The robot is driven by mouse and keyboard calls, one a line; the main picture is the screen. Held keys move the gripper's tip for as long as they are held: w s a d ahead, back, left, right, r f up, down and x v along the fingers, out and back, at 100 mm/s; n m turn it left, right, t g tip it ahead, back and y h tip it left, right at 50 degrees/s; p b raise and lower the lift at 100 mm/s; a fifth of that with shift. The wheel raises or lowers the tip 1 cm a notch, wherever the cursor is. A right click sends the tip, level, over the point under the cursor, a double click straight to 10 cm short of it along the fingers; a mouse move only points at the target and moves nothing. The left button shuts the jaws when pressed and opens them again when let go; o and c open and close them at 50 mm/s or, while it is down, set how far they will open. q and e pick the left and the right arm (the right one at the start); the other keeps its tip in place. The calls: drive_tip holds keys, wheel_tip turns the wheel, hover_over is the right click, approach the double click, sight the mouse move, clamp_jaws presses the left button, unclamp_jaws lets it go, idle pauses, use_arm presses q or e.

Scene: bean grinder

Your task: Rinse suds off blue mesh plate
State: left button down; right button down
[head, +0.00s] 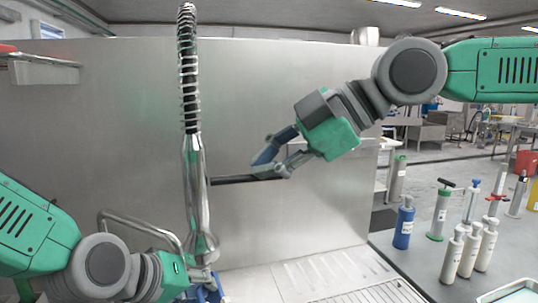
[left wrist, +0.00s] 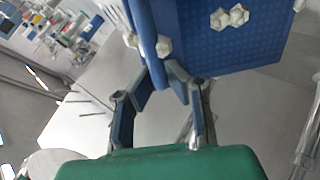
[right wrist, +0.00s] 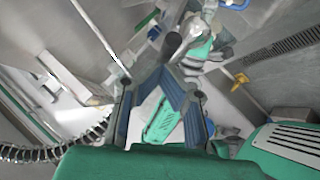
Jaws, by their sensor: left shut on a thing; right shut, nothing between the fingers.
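The blue mesh plate (left wrist: 262,42) fills the upper right of the left wrist view, tilted, with white suds clumps (left wrist: 229,17) on its face and near its edge. My left gripper (left wrist: 178,82) is shut on the plate's edge. In the head view my left gripper (head: 205,290) is low at the bottom, beside the faucet's base, and the plate is mostly out of sight there. The chrome faucet (head: 195,185) stands upright with a black lever (head: 232,180) pointing right. My right gripper (head: 265,164) is shut and empty at the lever; whether it touches is unclear.
A steel backsplash (head: 310,90) stands behind the faucet. A coiled spring hose (head: 189,80) rises above it. A ribbed drainboard (head: 320,277) lies at lower right. On the grey counter at right stand several pump bottles, including a blue one (head: 404,225).

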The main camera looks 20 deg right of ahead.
drive_tip(key=shift+w+f+y, duration=0.15)
drive_tip(key=shift+f+y, duration=0.55)
drive_tip(key=shift+f, duration=0.25)
drive_tip(key=shift+w+d, duration=0.1)
drive_tip(key=shift+d, duration=0.2)
drive_tip(key=shift+r, duration=0.1)
